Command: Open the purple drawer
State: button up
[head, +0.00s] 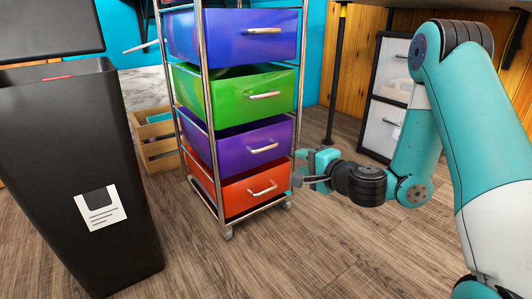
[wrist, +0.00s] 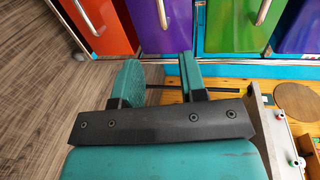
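The purple drawer (head: 240,146) is the third one down in a metal-framed cart, between the green drawer above and the red drawer below. Its front looks roughly in line with its neighbours. Its silver handle (head: 265,148) is mid-front. In the wrist view, the purple drawer (wrist: 150,30) is straight ahead of the fingers, with its handle (wrist: 162,14) at the top edge. My gripper (head: 300,167) is just right of the cart, low beside the purple and red fronts. In the wrist view my gripper (wrist: 160,64) is open, with nothing between the fingers.
The red drawer (head: 250,192), green drawer (head: 230,97) and top blue-violet drawer (head: 225,38) share the cart. A black bin (head: 70,190) stands at left, a wooden crate (head: 155,155) behind. A dark-framed cabinet (head: 385,120) stands back right. The floor in front is clear.

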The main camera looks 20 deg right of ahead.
aim_at(267, 149)
jog(key=p+x, duration=0.8)
jog(key=x, duration=0.7)
jog(key=shift+a, duration=0.25)
jog(key=shift+w+a, duration=0.1)
jog(key=shift+w, duration=0.65)
jog(key=shift+c, duration=0.3)
grip_shut()
